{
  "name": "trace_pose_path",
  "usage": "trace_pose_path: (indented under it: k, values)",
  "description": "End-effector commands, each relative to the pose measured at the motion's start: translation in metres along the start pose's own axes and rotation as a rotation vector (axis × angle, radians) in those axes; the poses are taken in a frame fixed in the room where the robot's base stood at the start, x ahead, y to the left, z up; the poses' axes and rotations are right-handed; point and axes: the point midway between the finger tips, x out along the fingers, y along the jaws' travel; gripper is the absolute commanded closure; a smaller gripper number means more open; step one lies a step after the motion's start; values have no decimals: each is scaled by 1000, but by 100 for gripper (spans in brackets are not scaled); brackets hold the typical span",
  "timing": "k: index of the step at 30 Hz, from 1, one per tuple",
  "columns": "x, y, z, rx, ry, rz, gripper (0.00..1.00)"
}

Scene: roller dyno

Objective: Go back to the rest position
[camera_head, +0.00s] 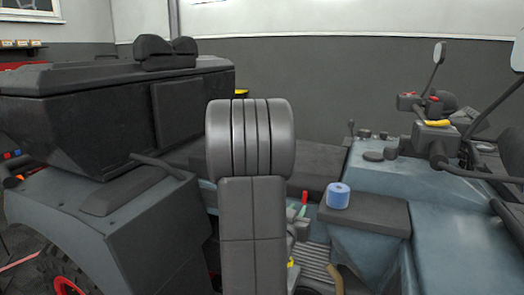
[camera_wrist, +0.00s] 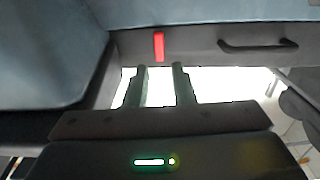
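My gripper (camera_wrist: 160,68) shows in the wrist view with its two fingers apart and nothing between them. A small red piece (camera_wrist: 158,46) is on the dark panel just beyond the fingertips; I cannot tell whether the fingers touch it. In the head view my own grey arm stands upright in the middle and hides part of the vehicle. A small red piece (camera_head: 304,197) shows just right of the arm, low beside the vehicle's seat.
A blue-grey vehicle (camera_head: 460,225) fills the right side, with handlebars (camera_head: 433,130) and mirrors. A large dark box (camera_head: 85,115) sits on its left part. A blue roll (camera_head: 338,195) stands on a dark pad (camera_head: 372,217). A dark handle (camera_wrist: 257,46) shows in the wrist view.

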Motion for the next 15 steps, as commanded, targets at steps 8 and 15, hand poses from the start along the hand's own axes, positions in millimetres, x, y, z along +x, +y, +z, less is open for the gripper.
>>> trace_pose_path:
  k: [8,15]
  values:
    - [57,2,1,0,0,4,77]
    - [78,1,1,101,0,1,77]
